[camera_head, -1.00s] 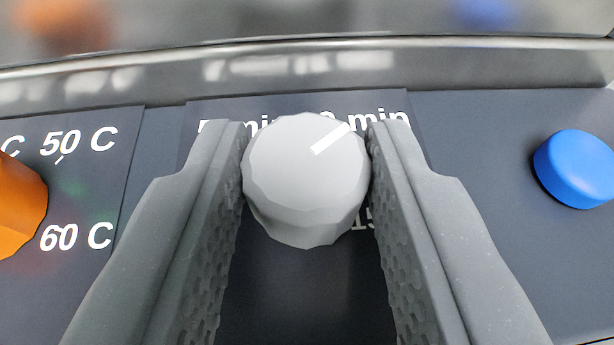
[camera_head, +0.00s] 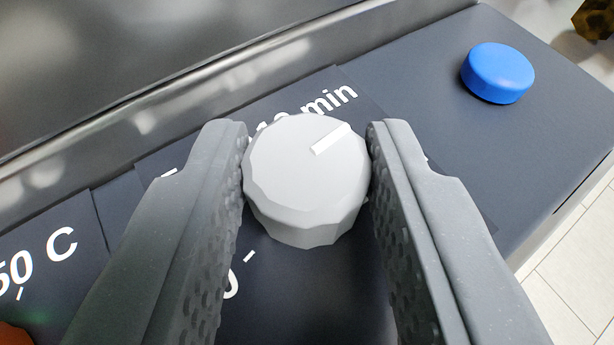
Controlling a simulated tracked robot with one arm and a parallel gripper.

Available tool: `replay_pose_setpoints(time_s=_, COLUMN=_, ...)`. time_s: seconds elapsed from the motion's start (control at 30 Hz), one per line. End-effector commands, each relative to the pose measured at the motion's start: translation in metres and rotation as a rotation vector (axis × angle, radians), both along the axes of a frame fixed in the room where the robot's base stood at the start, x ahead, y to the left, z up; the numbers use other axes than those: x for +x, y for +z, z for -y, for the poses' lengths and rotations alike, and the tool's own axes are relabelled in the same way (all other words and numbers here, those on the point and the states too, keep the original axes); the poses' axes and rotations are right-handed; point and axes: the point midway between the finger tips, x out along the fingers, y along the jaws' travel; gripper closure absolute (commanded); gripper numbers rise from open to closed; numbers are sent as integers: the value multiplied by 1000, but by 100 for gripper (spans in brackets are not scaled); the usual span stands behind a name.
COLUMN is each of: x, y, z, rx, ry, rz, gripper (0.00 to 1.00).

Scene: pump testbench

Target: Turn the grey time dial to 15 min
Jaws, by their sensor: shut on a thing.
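The grey time dial (camera_head: 305,185) is in the middle of the view, on the dark panel. My gripper (camera_head: 307,160) is shut on it, one finger on each side. The dial's white pointer mark points to the upper right, just to the right of the "10 min" label (camera_head: 310,110) along the panel. The "15" label is not visible; my right finger covers that side. A "0" (camera_head: 232,285) and a tick mark show at the dial's lower left.
A blue button (camera_head: 497,72) stands on the panel at the upper right, clear of my fingers. The orange knob (camera_head: 15,335) is at the lower left edge, beside the "50 C" label. The panel ends at the right, above a tiled floor (camera_head: 580,270).

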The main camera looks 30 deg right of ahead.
Motion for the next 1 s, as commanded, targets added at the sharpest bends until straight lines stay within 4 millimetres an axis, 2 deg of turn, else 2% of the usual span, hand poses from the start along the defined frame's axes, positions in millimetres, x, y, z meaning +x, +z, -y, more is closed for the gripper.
replay_pose_setpoints(time_s=0.07, x=1, y=5, z=-1, rx=-2, ry=-28, rz=1, gripper=93)
replay_pose_setpoints(time_s=0.4, x=2, y=2, z=-1, rx=0, ry=-108, rz=0, gripper=93)
replay_pose_setpoints(time_s=0.93, x=2, y=1, z=-2, rx=1, ry=-122, rz=2, gripper=93)
replay_pose_setpoints(time_s=0.97, x=2, y=1, z=-2, rx=1, ry=-122, rz=2, gripper=64)
replay_pose_setpoints(time_s=1.0, x=2, y=1, z=-2, rx=1, ry=-122, rz=2, gripper=53)
